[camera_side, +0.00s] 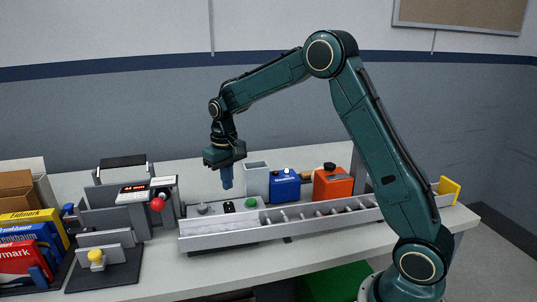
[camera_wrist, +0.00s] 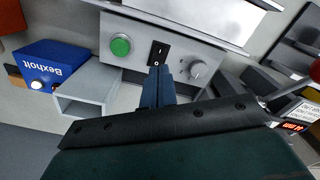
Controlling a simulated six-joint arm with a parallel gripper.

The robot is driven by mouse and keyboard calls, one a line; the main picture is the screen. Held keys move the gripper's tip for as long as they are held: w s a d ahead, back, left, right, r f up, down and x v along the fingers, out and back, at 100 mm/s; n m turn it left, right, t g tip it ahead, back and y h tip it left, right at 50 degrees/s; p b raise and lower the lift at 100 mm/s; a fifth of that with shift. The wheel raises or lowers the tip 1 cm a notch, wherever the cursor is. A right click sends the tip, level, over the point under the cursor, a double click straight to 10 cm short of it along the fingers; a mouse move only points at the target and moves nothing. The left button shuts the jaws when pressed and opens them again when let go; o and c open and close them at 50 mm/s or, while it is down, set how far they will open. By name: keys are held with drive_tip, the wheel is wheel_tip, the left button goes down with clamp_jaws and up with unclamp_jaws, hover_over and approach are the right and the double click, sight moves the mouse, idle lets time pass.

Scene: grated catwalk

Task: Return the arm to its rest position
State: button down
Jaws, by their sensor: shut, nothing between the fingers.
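My gripper (camera_side: 227,178) hangs from the raised arm with its fingers pointing down, above the table behind a grey control panel. In the wrist view its blue fingers (camera_wrist: 157,87) are together, with nothing between them. They overlap the panel's lower edge in that view, near a black rocker switch (camera_wrist: 159,53). A green button (camera_wrist: 121,46) and a grey knob (camera_wrist: 197,69) sit on either side of the switch. In the side view the arm is bent at a high elbow and reaches left over the bench.
A grey open box (camera_side: 256,180), a blue Bexholt box (camera_side: 285,187) and an orange box (camera_side: 333,184) stand right of my gripper. A long grey channel (camera_side: 330,213) runs in front. A device with a red ball knob (camera_side: 157,204) and several cartons (camera_side: 28,235) are at left.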

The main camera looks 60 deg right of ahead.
drive_tip(key=shift+r, duration=0.1)
drive_tip(key=s+a+r+n+t, duration=0.1)
drive_tip(key=s+a+r+t, duration=0.35)
drive_tip(key=s+r, duration=0.9)
drive_tip(key=s+a+n, duration=0.1)
drive_tip(key=s+a, duration=0.1)
drive_tip(key=s, duration=0.6)
drive_tip(key=s+a+f+n+t, duration=0.1)
drive_tip(key=s+a, duration=0.1)
drive_tip(key=s, duration=0.7)
